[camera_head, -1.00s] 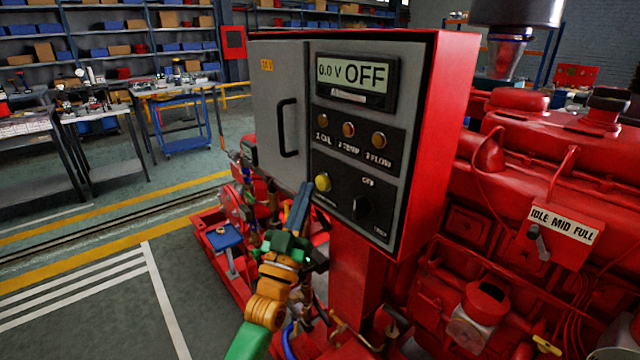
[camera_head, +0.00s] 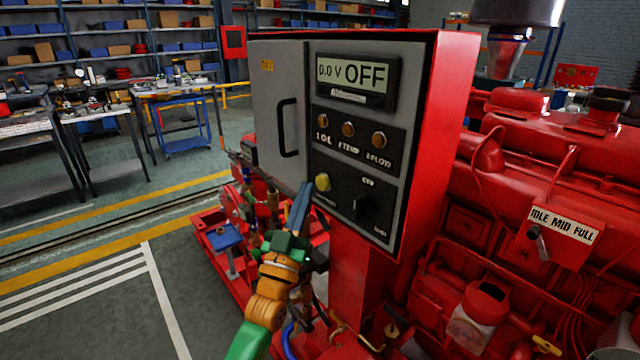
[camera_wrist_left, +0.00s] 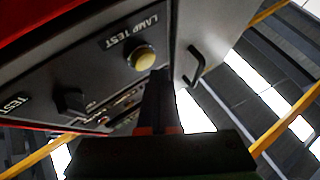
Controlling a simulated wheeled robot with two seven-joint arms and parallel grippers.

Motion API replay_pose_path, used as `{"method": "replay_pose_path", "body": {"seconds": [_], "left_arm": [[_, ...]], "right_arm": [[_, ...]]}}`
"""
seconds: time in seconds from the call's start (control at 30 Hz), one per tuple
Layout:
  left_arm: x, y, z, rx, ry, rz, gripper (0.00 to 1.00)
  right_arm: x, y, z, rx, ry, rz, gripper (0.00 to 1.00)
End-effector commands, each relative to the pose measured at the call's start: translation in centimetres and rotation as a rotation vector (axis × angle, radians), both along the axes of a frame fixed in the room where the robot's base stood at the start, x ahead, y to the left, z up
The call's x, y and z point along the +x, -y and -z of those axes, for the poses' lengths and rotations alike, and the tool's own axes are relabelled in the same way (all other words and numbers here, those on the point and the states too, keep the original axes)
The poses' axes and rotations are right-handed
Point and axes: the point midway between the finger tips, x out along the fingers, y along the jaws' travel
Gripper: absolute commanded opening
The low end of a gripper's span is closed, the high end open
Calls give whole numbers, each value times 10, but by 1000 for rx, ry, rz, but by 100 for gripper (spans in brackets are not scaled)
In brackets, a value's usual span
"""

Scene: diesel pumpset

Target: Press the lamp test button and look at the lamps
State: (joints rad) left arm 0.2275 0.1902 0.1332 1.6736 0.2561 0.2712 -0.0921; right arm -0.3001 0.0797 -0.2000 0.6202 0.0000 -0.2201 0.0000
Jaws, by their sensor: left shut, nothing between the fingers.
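The red and grey control box (camera_head: 436,120) stands in the middle of the head view. Its display (camera_head: 354,76) reads "0.0 V OFF". Three amber lamps (camera_head: 348,129) in a row below it look dull and unlit. The yellow lamp test button (camera_head: 322,182) is at the lower left of the panel; in the left wrist view it is the round knob (camera_wrist_left: 143,57) beside the "LAMP TEST" label. My left gripper (camera_head: 303,190) is shut and empty, its tips just left of and below the button. A small gap seems to remain; contact is not visible. My right gripper is not in view.
A black rotary knob (camera_head: 363,206) sits right of the button. The grey door's handle (camera_head: 288,128) is to the left. The red engine (camera_head: 560,150) with an "IDLE MID FULL" lever plate (camera_head: 562,226) fills the right. Workbenches (camera_head: 180,95) stand at the far left.

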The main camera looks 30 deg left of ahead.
Motion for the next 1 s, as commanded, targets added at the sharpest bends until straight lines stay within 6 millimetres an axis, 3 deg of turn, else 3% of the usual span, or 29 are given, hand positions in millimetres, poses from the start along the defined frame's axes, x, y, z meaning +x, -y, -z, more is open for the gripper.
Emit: {"method": "replay_pose_path", "body": {"seconds": [1.0], "left_arm": [[11, 5, 0, 0, 0, 0, 0]], "right_arm": [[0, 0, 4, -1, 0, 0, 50]]}}
